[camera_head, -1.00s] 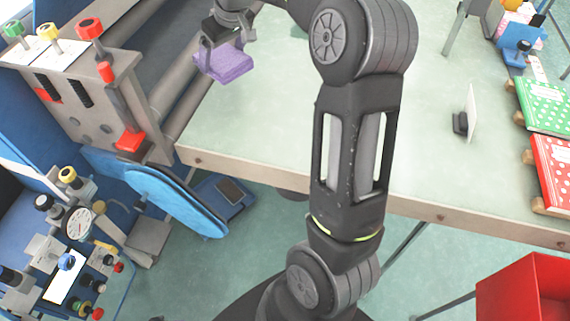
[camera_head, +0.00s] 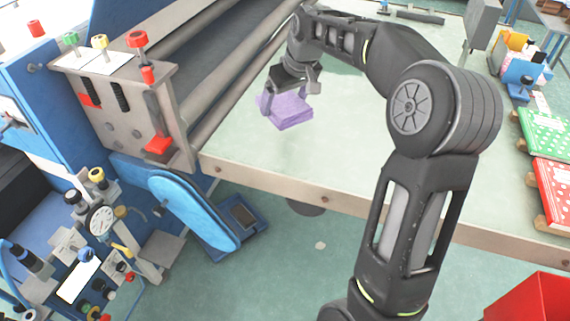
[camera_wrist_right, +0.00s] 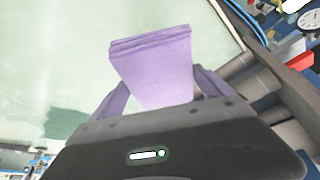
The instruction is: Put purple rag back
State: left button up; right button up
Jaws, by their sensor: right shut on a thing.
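The purple rag (camera_head: 289,111) is a folded light-purple pad near the left end of the pale green table (camera_head: 352,150). My right gripper (camera_head: 288,104) is shut on the rag, reaching it from above. The rag looks at or just over the tabletop; I cannot tell whether it touches. In the right wrist view the rag (camera_wrist_right: 155,65) sticks out between the fingers, with the pale table behind it. My left gripper is in neither view.
A machine with grey rollers (camera_head: 232,95) and red, yellow and green knobs stands left of the rag. A blue pedal (camera_head: 195,205) is below it. Green (camera_head: 545,133) and red (camera_head: 556,190) dotted books lie at the right. The table's middle is partly behind my right arm.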

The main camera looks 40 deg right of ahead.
aim_at(282, 130)
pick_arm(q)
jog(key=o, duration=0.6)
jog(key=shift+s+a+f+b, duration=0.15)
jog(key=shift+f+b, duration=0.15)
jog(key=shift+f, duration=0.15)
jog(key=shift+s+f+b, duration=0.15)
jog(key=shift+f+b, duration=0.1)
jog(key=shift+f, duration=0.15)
pick_arm(e)
jog(key=shift+m+h, duration=0.3)
jog(key=shift+m, duration=0.4)
jog(key=s+a, duration=0.1)
jog(key=s, duration=0.1)
jog(key=s+a, duration=0.4)
jog(key=s, duration=0.1)
jog(key=shift+s+r, duration=0.1)
jog(key=shift+r, duration=0.2)
pick_arm(q)
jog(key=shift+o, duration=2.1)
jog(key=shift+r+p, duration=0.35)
jog(key=shift+p, duration=0.15)
pick_arm(e)
jog(key=shift+s+a+f, duration=0.1)
jog(key=shift+a+f, duration=0.05)
jog(key=shift+f, duration=3)
